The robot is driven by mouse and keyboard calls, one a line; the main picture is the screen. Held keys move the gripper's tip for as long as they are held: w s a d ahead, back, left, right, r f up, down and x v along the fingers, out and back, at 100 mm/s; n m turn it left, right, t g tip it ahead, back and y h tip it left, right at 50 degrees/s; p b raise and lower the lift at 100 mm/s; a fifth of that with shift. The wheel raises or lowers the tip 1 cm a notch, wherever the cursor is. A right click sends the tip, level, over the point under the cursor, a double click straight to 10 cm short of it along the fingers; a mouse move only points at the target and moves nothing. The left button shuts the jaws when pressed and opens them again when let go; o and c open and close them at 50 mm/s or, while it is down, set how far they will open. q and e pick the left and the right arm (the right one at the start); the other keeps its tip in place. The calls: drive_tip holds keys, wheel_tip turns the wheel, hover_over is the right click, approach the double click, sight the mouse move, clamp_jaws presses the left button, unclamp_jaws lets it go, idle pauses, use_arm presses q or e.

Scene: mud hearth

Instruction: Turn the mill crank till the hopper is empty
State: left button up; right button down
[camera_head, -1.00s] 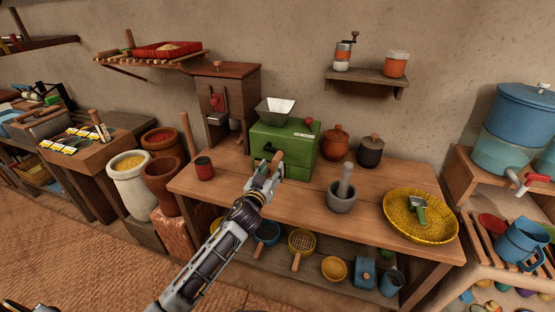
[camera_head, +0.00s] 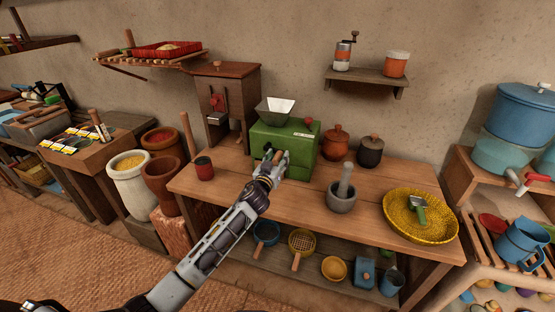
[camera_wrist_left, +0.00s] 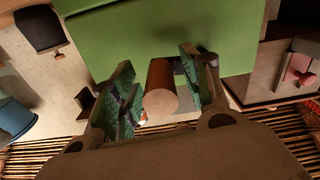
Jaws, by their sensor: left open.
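The green mill (camera_head: 302,141) stands on the wooden table (camera_head: 258,205), with a flared metal hopper (camera_head: 266,114) on top. What the hopper holds cannot be made out. My left gripper (camera_head: 276,158) is at the mill's front face. In the left wrist view its open fingers (camera_wrist_left: 157,72) stand on either side of the round wooden crank handle (camera_wrist_left: 160,102), with space showing beside the handle. The handle's end points toward the wrist camera. In the head view the gripper mostly hides the crank. My right gripper is not in view.
A red-and-black cup (camera_head: 204,168) stands left of the mill. A lidded brown pot (camera_head: 335,144), a dark pot (camera_head: 370,152) and a grey mortar (camera_head: 342,197) stand to the right. A yellow woven tray (camera_head: 397,222) lies farther right.

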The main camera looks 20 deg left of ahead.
use_arm(q)
drive_tip(key=shift+w, duration=0.15)
drive_tip(key=shift+c, duration=0.4)
clamp_jaws()
